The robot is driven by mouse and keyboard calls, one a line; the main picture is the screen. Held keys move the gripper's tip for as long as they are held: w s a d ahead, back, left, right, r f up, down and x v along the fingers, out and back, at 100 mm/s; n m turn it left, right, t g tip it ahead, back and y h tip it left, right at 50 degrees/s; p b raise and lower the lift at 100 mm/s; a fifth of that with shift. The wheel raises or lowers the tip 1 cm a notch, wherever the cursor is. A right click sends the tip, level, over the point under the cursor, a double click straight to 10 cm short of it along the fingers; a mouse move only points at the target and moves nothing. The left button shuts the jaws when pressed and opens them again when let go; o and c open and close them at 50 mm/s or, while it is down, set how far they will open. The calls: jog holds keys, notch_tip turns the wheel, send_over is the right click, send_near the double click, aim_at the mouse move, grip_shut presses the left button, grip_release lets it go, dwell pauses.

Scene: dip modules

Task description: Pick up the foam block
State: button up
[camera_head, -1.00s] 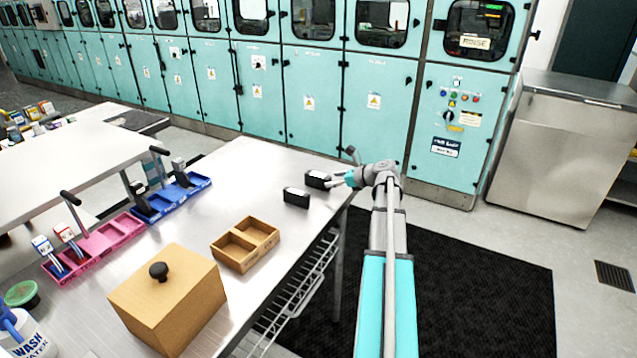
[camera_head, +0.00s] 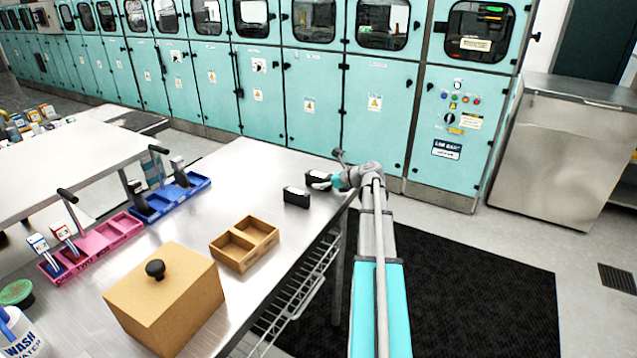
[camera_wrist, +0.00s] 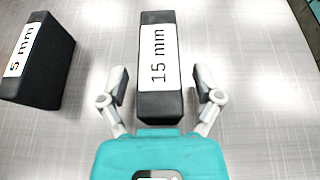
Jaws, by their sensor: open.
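Two black foam blocks with white labels lie near the right end of the steel table. In the wrist view, the block labelled "15 mm" (camera_wrist: 160,100) is between the fingers of my gripper (camera_wrist: 161,88). The fingers are open, with a gap on each side of the block. The block labelled "5 mm" (camera_wrist: 42,75) is to the left, outside the fingers. In the head view, the nearer block (camera_head: 296,196) shows whole, and the farther block (camera_head: 318,179) is at my gripper (camera_head: 328,182), partly hidden by it.
An open wooden two-compartment tray (camera_head: 262,252) and a wooden box with a black knob (camera_head: 165,303) stand nearer on the table (camera_head: 225,180). Blue (camera_head: 172,200) and pink (camera_head: 108,240) trays are at the left. A wire rack hangs below the table's right edge.

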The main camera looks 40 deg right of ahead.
jog(key=c, duration=1)
jog(key=shift+r, duration=0.15)
jog(key=shift+c, duration=0.2)
jog(key=shift+r+p, duration=0.95)
jog(key=shift+p, duration=0.15)
jog(key=s+r+p, duration=1)
jog(key=s, duration=0.4)
jog(key=shift+d+r+p, duration=0.35)
jog(key=shift+r+p, duration=0.05)
